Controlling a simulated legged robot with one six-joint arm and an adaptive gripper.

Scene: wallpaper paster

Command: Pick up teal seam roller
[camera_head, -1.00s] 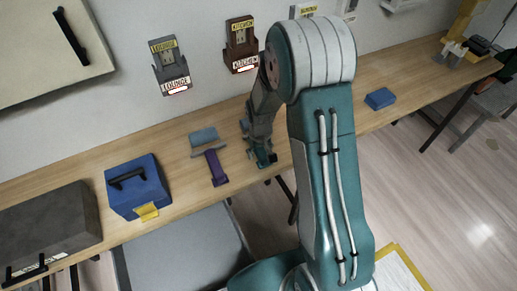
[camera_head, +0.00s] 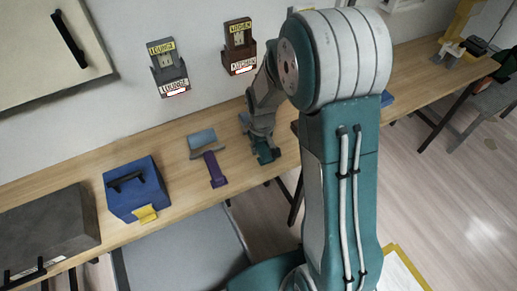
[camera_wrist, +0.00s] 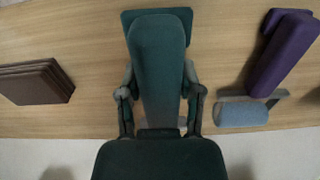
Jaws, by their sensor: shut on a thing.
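The teal seam roller (camera_wrist: 157,60) has a long dark teal handle and lies between my fingers in the wrist view. My gripper (camera_wrist: 160,95) is shut on it, one finger on each side. In the head view my gripper (camera_head: 263,146) is low over the bench, with the teal roller (camera_head: 269,156) just under it. I cannot tell whether the roller touches the bench. A purple seam roller (camera_head: 214,168) with a blue-grey roller head lies to the left in the head view. It also shows at the right of the wrist view (camera_wrist: 282,52).
The wooden bench (camera_head: 90,165) runs along the wall. A blue case (camera_head: 138,190) and a dark grey box (camera_head: 45,235) stand at the left. A brown block (camera_wrist: 36,82) lies left of my gripper in the wrist view. Wall holders (camera_head: 240,48) hang above.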

